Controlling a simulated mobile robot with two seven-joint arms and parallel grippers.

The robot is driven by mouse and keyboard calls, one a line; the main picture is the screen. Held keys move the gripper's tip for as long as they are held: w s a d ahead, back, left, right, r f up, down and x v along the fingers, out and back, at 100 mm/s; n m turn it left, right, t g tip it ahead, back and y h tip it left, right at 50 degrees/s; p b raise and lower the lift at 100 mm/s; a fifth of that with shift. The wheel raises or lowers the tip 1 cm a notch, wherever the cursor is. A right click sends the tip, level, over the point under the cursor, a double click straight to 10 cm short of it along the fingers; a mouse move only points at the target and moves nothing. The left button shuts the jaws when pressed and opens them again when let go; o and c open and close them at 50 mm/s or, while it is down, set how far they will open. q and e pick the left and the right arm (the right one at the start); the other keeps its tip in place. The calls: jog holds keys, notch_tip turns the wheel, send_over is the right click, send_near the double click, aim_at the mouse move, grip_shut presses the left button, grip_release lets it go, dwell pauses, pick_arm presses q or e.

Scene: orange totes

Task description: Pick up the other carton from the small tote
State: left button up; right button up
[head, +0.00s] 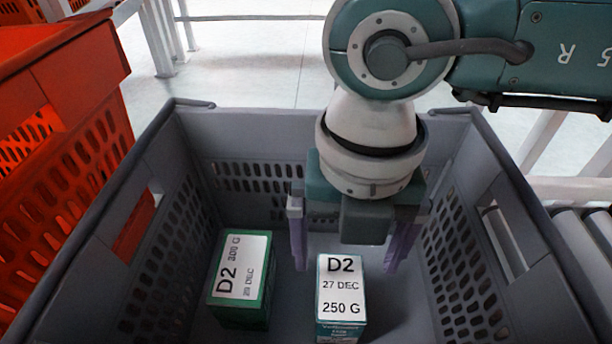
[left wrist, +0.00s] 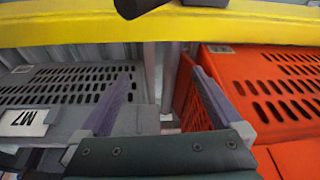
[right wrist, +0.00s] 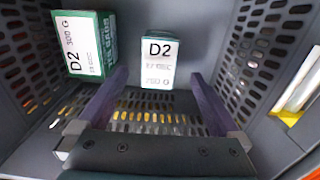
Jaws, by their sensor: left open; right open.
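A grey tote (head: 105,225) holds two cartons. The green carton (head: 262,290), labelled D2 300 G, stands at the left; it also shows in the right wrist view (right wrist: 86,45). The white-and-teal carton (head: 340,290), labelled D2 27 DEC 250 G, stands to its right; it also shows in the right wrist view (right wrist: 160,60). My right gripper (head: 347,266) is open and empty, pointing down inside the tote, behind and above the white-and-teal carton in the head view. My left gripper (left wrist: 161,73) is open and empty, away from the cartons.
An orange tote (head: 70,160) stands close to the left of the grey one; orange also fills the right of the left wrist view (left wrist: 275,90). A roller conveyor (head: 585,245) lies at the right. The tote's perforated walls surround the right gripper. A yellow bar (left wrist: 160,28) crosses the left wrist view.

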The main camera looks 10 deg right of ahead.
aim_at(341, 286)
notch_tip(341, 286, down, 3)
jog(key=shift+s+r+b, duration=0.1)
jog(key=shift+r+b, duration=0.05)
jog(key=shift+b, duration=0.35)
pick_arm(q)
notch_tip(341, 286, down, 6)
jog(key=b, duration=0.4)
jog(key=shift+r, duration=0.15)
pick_arm(e)
notch_tip(341, 286, down, 5)
jog(key=shift+s+a+r, duration=0.1)
jog(key=shift+s+a, duration=0.05)
pick_arm(q)
jog(key=shift+r, duration=0.15)
pick_arm(e)
jog(key=shift+c, duration=0.5)
grip_shut()
